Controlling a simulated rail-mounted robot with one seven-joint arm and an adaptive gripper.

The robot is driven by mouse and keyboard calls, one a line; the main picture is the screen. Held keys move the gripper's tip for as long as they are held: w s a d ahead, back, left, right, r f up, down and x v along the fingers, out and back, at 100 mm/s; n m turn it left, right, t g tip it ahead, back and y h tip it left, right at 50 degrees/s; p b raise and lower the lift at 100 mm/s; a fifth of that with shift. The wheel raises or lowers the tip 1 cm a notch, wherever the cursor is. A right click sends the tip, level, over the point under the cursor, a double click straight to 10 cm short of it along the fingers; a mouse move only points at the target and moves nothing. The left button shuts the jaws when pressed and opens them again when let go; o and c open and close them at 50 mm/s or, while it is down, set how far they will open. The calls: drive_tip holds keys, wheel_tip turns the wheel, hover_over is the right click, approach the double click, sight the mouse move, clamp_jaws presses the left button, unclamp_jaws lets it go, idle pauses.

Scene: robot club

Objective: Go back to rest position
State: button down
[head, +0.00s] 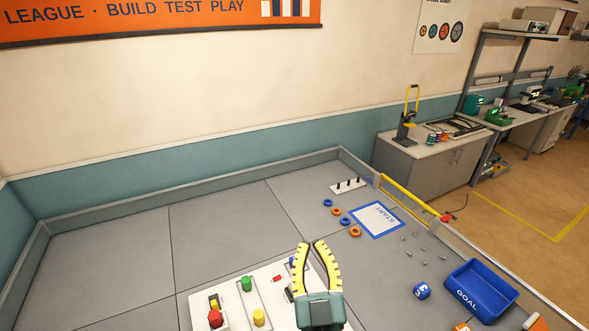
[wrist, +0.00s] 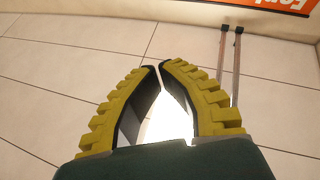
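My gripper (head: 312,244) is raised above the white board (head: 272,290) in the lower middle of the head view. Its two yellow ribbed fingers curve toward each other. In the wrist view (wrist: 158,66) the fingertips nearly meet, with nothing held between them. The wrist camera faces a pale tiled surface and a wall, so none of the board's parts show there. The gripper and its dark green body hide part of the board's right side.
The board carries a red button (head: 215,318), a green piece (head: 246,283) and a yellow piece (head: 258,317). Blue and orange rings lie near a pegged rack (head: 348,186) and the START sheet (head: 376,220). A blue GOAL bin (head: 482,288) stands right. The left floor is clear.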

drive_tip(key=s+d+r+m+t+h+p, duration=0.1)
drive_tip(key=s+d+r+m+h, duration=0.1)
drive_tip(key=r, duration=0.6)
drive_tip(key=s+d+r+m+t+h+p, duration=0.1)
drive_tip(key=s+r+h, duration=0.15)
drive_tip(key=r, duration=0.45)
drive_tip(key=s+d+r+m+h, duration=0.1)
drive_tip(key=s+d+r+m, duration=0.15)
drive_tip(key=s+r, duration=0.6)
drive_tip(key=s+a+f+n+g+y, duration=0.1)
drive_tip(key=a+f+n+g+y, duration=0.1)
drive_tip(key=g, duration=0.1)
drive_tip(key=shift+s+f, duration=0.1)
drive_tip(key=shift+s, duration=0.1)
